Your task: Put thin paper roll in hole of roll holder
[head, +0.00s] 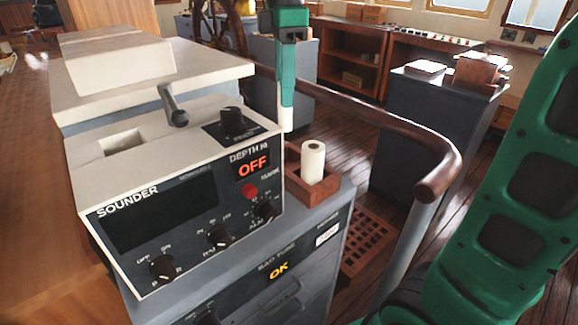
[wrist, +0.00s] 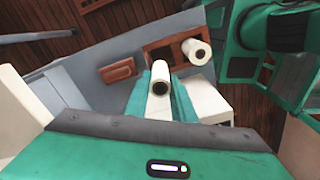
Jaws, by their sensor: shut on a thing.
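My gripper (head: 285,100) points down and is shut on the thin paper roll (head: 286,119), a narrow white cylinder hanging upright below the fingers. The wrist view shows the thin roll (wrist: 158,104) end-on, with its dark core, between the teal fingers (wrist: 160,92). The wooden roll holder (head: 313,194) stands on the grey console, below and slightly right of the held roll. A thicker white roll (head: 312,160) stands in one hole of the holder. In the wrist view, the other hole (wrist: 158,57) is dark and empty, left of the thick roll (wrist: 197,51).
The sounder panel (head: 190,185) stands close on the left of the holder, with a lever (head: 172,106) on top. A brown handrail (head: 400,130) curves behind and to the right.

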